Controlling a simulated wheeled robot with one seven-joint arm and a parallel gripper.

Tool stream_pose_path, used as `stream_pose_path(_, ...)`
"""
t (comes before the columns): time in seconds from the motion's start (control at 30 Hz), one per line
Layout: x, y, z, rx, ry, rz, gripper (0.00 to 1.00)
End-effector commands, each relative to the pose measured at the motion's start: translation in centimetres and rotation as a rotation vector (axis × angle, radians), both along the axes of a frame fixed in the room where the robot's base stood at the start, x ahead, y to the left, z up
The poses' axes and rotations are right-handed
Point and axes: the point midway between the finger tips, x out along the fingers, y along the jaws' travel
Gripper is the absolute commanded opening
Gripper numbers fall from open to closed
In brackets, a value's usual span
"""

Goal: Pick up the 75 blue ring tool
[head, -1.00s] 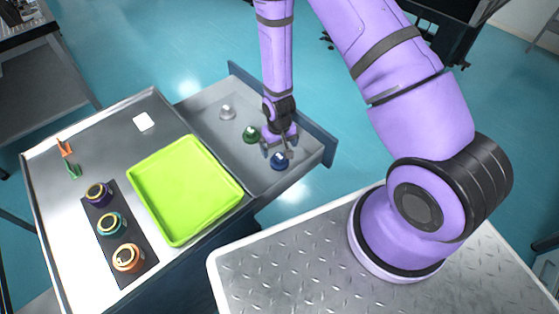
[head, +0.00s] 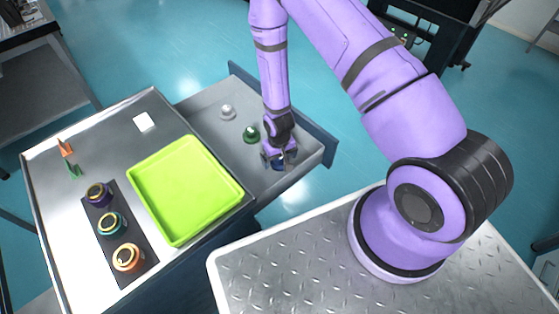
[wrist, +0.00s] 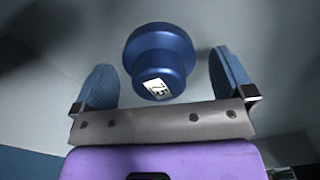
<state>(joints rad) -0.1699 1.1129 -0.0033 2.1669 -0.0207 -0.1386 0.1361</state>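The blue ring tool (wrist: 160,55) is in the wrist view, with a round flange and a narrower cap that bears a white label, partly readable as 75. In the head view the blue tool (head: 278,163) sits in the open drawer, mostly hidden by my gripper (head: 279,159). In the wrist view my gripper (wrist: 165,82) is open, with one blue-padded finger on each side of the tool. Gaps show between the tool and both fingers.
A green tool (head: 251,134) and a grey tool (head: 227,112) stand in the same drawer (head: 205,112). A lime tray (head: 185,190) lies on the table, beside a dark holder (head: 116,240) with several ringed pieces. The drawer's front panel (head: 318,145) stands close to my gripper.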

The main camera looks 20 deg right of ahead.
Motion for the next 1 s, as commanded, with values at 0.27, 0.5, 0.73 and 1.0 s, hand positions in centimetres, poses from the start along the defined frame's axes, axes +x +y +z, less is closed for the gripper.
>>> stream_pose_path(0.27, 0.0, 0.0, 0.0, 0.0, 0.0, 0.0, 0.45)
stream_pose_path(0.5, 0.0, 0.0, 0.1, 0.0, 0.0, 0.0, 0.45)
stream_pose_path(0.73, 0.0, 0.0, 1.2, 0.0, -0.001, 0.0, 0.45)
stream_pose_path(1.0, 0.0, 0.0, 5.3, 0.0, -0.002, 0.0, 0.45)
